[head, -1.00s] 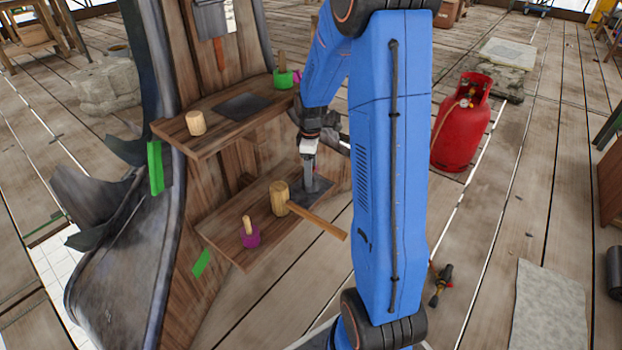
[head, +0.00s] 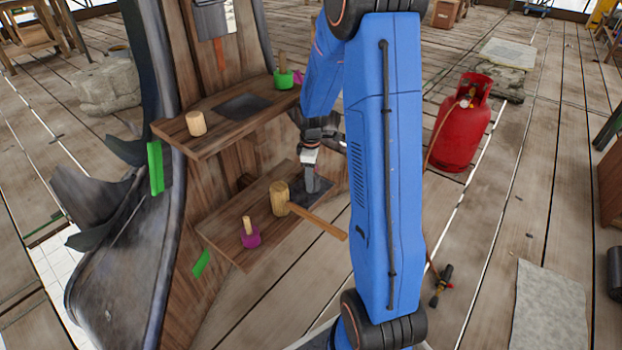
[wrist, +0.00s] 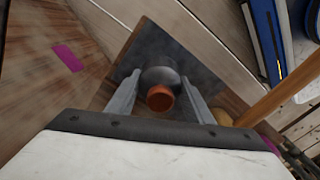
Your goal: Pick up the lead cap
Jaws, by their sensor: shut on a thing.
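The lead cap (wrist: 163,76) shows in the wrist view as a dark grey rounded piece with an orange-brown round end facing the camera. It sits between the two fingers of my gripper (wrist: 159,86), which is shut on it. Around it lies a dark square patch (wrist: 200,50) on the wooden shelf. In the head view my gripper (head: 312,184) points down at the dark patch on the lower shelf (head: 222,232). The cap cannot be made out there. Whether it touches the patch is unclear.
A wooden mallet (head: 279,198) stands close left of my gripper, its handle slanting toward the front. A magenta-based peg (head: 249,236) is further left. A red gas bottle (head: 462,122) stands right.

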